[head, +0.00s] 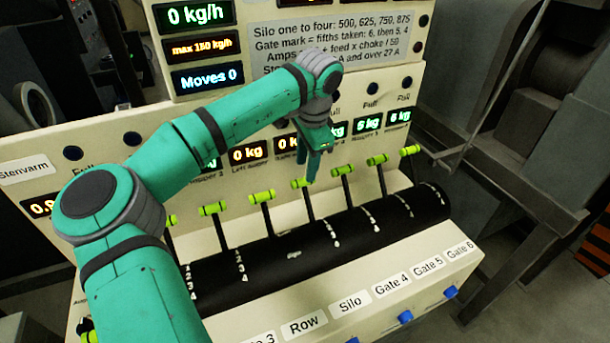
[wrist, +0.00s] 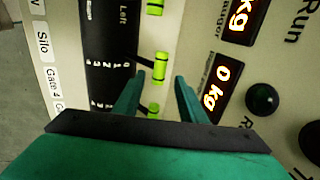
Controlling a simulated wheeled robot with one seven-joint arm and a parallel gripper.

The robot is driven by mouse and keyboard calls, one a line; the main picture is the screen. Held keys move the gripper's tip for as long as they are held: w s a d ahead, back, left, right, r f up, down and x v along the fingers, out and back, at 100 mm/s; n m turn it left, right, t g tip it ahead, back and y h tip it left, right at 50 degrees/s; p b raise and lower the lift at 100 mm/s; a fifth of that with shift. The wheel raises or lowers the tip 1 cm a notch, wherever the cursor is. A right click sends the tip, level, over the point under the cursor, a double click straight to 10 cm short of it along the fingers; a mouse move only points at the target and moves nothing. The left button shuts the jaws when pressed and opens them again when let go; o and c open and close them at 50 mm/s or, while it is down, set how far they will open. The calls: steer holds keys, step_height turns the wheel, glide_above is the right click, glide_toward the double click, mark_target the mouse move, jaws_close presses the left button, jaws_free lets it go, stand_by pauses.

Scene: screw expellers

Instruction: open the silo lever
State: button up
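The silo lever (head: 302,183) has a lime-green handle on a dark stem and stands above the black drum, in line with the Silo label. In the wrist view its handle (wrist: 161,66) lies just ahead of the gap between my fingertips. My gripper (head: 314,176) is by this handle in the head view. In the wrist view my gripper (wrist: 160,78) is open, its two green fingers apart with nothing held. Whether a finger touches the handle I cannot tell.
Similar levers stand close on both sides, Row (head: 262,196) to the left and Gate 4 (head: 343,169) to the right. The black drum (head: 385,225) with white marks runs beneath them. The panel with lit displays (head: 368,124) rises behind.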

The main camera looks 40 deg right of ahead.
steer(key=shift+w+d+f, duration=0.1)
steer(key=shift+w+f, duration=0.15)
steer(key=shift+f, duration=1)
steer(key=shift+w+f, duration=0.2)
steer(key=shift+f, duration=1)
jaws_close()
steer(key=shift+w+r, duration=0.1)
